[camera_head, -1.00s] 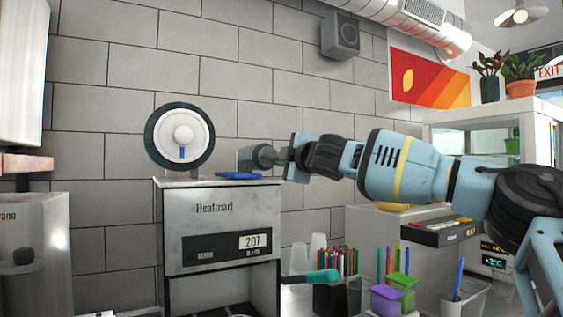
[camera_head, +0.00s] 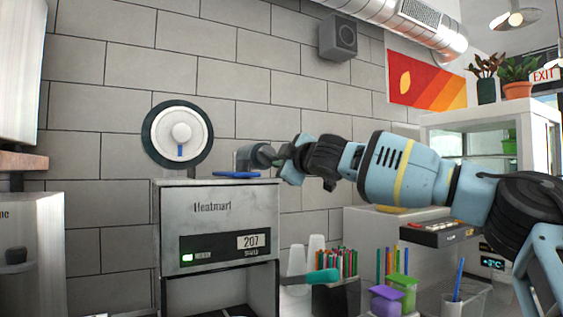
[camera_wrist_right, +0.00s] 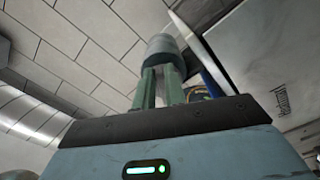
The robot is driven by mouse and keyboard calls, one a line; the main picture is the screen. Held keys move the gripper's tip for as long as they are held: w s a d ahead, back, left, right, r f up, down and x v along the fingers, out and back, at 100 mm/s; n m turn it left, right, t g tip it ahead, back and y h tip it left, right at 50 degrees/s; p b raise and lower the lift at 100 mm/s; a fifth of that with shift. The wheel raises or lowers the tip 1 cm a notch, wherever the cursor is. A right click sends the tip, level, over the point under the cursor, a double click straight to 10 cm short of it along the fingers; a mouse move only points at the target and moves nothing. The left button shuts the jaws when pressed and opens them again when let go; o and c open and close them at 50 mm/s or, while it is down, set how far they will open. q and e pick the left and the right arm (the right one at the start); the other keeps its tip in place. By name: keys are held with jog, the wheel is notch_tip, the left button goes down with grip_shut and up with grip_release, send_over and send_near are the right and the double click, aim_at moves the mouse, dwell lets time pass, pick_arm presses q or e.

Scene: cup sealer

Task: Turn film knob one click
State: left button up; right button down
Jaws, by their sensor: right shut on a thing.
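The sealing machine (camera_head: 222,215), marked Heatmart, stands left of centre with a 207 display and a lit green light on its front panel. A white film roll with a dark rim (camera_head: 163,152) sits upright above it. The grey film knob (camera_head: 244,157) is at the machine's upper right. My right gripper (camera_head: 268,155) reaches in from the right and is shut on the knob. In the right wrist view, the two greenish fingers (camera_wrist_right: 160,88) close on the grey cylindrical knob (camera_wrist_right: 162,46). My left gripper is not in view.
A teal-handled lever (camera_head: 322,276) sticks out at the machine's lower right. Stacked clear cups (camera_head: 297,261), a pencil holder (camera_head: 335,268) and purple and green boxes (camera_head: 388,299) stand right of it. A tiled wall is behind.

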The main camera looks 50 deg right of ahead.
jog(key=c, duration=1.5)
grip_release()
jog(key=shift+o, duration=0.2)
jog(key=shift+s, duration=0.1)
jog(key=v, duration=0.7)
jog(key=shift+s, duration=0.3)
jog(key=shift+a, duration=0.1)
